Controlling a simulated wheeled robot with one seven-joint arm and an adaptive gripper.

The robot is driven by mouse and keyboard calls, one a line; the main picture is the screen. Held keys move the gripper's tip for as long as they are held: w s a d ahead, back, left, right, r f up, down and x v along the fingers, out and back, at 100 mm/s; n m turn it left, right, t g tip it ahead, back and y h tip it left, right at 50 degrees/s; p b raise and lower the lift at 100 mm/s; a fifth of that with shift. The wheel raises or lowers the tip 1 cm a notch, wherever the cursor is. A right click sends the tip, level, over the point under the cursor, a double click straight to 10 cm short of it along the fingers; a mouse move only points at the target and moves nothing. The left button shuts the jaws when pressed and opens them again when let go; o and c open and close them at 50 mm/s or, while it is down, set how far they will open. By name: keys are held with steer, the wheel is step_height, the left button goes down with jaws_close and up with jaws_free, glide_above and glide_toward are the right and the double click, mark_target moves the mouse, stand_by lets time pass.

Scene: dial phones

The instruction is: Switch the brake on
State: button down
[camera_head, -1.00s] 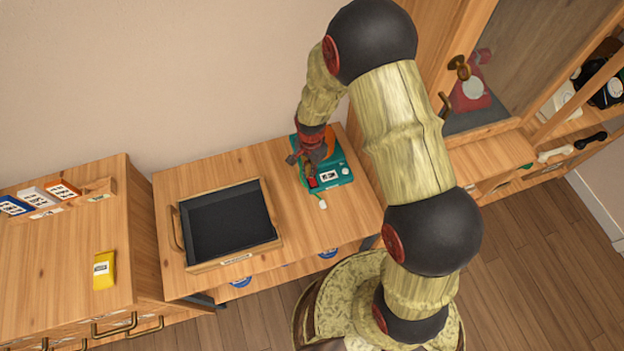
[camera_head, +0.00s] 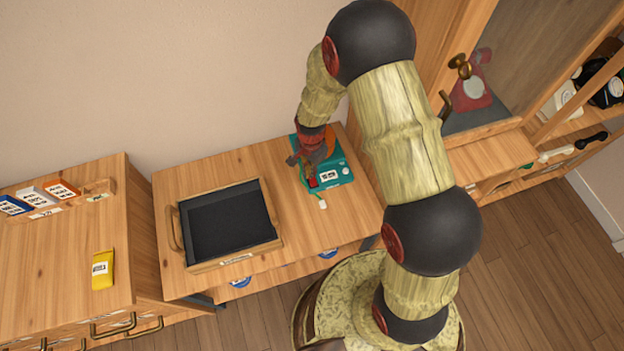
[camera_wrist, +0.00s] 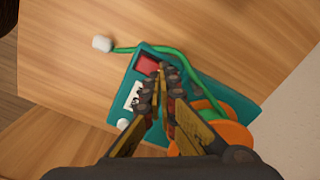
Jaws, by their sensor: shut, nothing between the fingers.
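A teal device (camera_head: 341,165) with a white label, a red part and an orange round part stands on the wooden table, beneath my gripper (camera_head: 308,181). In the wrist view the teal device (camera_wrist: 190,68) shows its red part (camera_wrist: 147,63) near its edge, just beyond my fingertips (camera_wrist: 161,75). A green cord (camera_wrist: 180,58) runs along the device to a white end piece (camera_wrist: 102,43) on the table. The orange round part (camera_wrist: 232,135) is partly hidden by my gripper. My fingers are shut and empty, over the device; I cannot tell whether they touch it. No brake marking is legible.
A dark open tray (camera_head: 228,222) with a wooden rim stands left of the device. A yellow item (camera_head: 103,269) and several labelled cards (camera_head: 35,199) lie on the left cabinet. A glass-door cabinet (camera_head: 520,60) stands at right. The table front near the device is clear.

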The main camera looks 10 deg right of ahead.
steer(key=shift+f+b, duration=0.4)
steer(key=shift+f, duration=0.35)
steer(key=shift+r, duration=0.2)
steer(key=shift+r+p, duration=2.6)
steer(key=shift+r, duration=0.8)
steer(key=shift+s+n, duration=0.35)
steer(key=shift+n, duration=0.35)
steer(key=s+d+r+n+t, duration=0.2)
steer(key=s+r, duration=0.4)
steer(key=r, duration=0.7)
steer(key=s+d+r+n+t, duration=0.1)
steer(key=s+r+n, duration=0.3)
steer(key=r, duration=0.9)
steer(key=s+d+r+n+t, duration=0.2)
steer(key=s+r+n, duration=0.1)
steer(key=s+r, duration=0.7)
step_height(320, 180, up, 4)
steer(key=shift+s+d+f+n+t, duration=0.15)
steer(key=shift+d+f+n+t, duration=0.15)
steer(key=shift+n, duration=0.1)
